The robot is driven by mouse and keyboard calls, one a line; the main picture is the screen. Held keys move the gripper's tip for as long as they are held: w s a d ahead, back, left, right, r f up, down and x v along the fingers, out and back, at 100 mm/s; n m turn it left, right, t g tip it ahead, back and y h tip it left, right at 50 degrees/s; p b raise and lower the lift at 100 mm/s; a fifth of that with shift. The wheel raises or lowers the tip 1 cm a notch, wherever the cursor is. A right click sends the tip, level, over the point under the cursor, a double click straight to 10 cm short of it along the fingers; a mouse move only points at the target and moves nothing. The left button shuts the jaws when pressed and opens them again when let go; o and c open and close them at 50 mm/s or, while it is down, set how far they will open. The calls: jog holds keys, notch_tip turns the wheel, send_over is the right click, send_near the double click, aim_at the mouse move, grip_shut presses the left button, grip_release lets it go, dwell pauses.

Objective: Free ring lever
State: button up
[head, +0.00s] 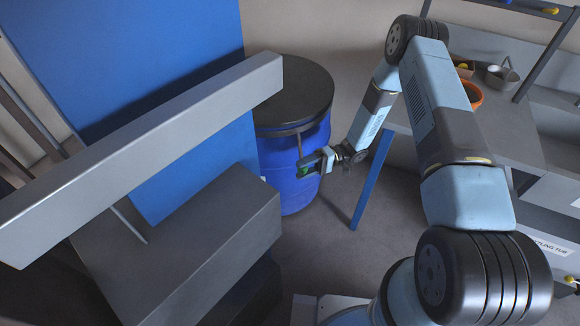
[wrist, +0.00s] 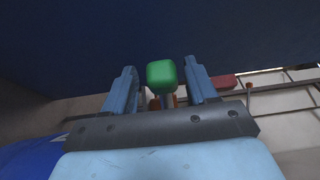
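A blue drum (head: 281,162) stands at the middle, with a dark round lid (head: 305,88) on top. A thin lever (head: 299,144) hangs down from the lid's rim on the near side. Its green end (head: 304,172) is at my gripper (head: 310,164), beside the drum's wall. In the wrist view the green end (wrist: 162,76) lies between the two fingers of my gripper (wrist: 161,84). The fingers are apart, with a narrow gap showing on each side of the green end. I cannot tell how deep it sits between them.
A large blue panel (head: 190,140) and a long grey beam (head: 140,155) stand close left of the drum, the beam's end near the lid. A grey table (head: 505,125) with bowls is at the right; its blue leg (head: 371,182) is behind my forearm. Floor between is clear.

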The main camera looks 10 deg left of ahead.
jog(key=shift+r, duration=0.15)
jog(key=shift+r, duration=0.3)
jog(key=o, duration=0.3)
jog(key=r, duration=0.2)
jog(key=s+r, duration=0.1)
jog(key=r, duration=0.1)
jog(key=shift+d+r, duration=0.1)
jog(key=shift+d, duration=0.2)
jog(key=shift+o, duration=0.2)
jog(key=shift+s+d+r, duration=0.15)
jog(key=shift+r, duration=0.2)
jog(key=s+r, duration=0.1)
jog(key=s+d+r, duration=0.1)
jog(key=s+r, duration=0.1)
jog(key=shift+d+r, duration=0.1)
jog(key=shift+r, duration=0.15)
jog(key=c, duration=0.3)
jog(key=s+d+r, duration=0.1)
jog(key=s, duration=0.1)
jog(key=s+d+r, duration=0.1)
jog(key=s, duration=0.2)
jog(key=s+d+r, duration=0.1)
jog(key=s, duration=0.2)
jog(key=shift+s+d+r, duration=0.2)
jog(key=shift+d+r, duration=0.1)
jog(key=shift+d, duration=0.05)
jog(key=shift+c, duration=0.2)
